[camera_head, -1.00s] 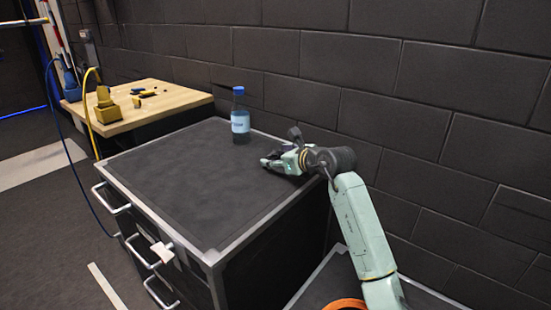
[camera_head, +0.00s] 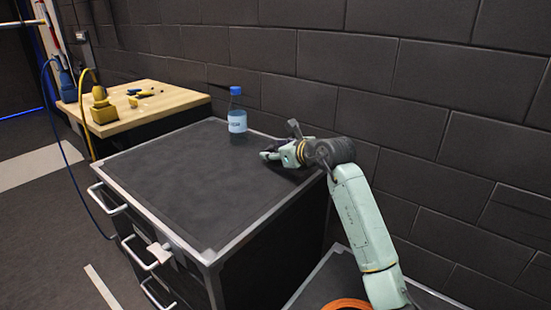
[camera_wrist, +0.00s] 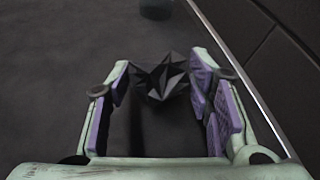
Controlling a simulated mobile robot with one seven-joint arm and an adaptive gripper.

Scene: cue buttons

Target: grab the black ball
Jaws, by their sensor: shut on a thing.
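The black ball (camera_wrist: 161,77) is a dark, faceted, star-like shape in the wrist view, between the fingertips of my gripper (camera_wrist: 160,88). My gripper has purple pads on pale green fingers and is shut on the ball. In the head view my gripper (camera_head: 268,156) is low over the right part of the dark cabinet top (camera_head: 180,185). The ball cannot be made out in the head view. Whether it still touches the cabinet top cannot be told.
A blue-capped water bottle (camera_head: 237,118) stands upright on the cabinet near its back edge, left of my gripper. A dark brick wall (camera_head: 420,90) runs behind. A wooden table (camera_head: 150,108) with yellow and blue tools is at the back left. The cabinet's left and front top is clear.

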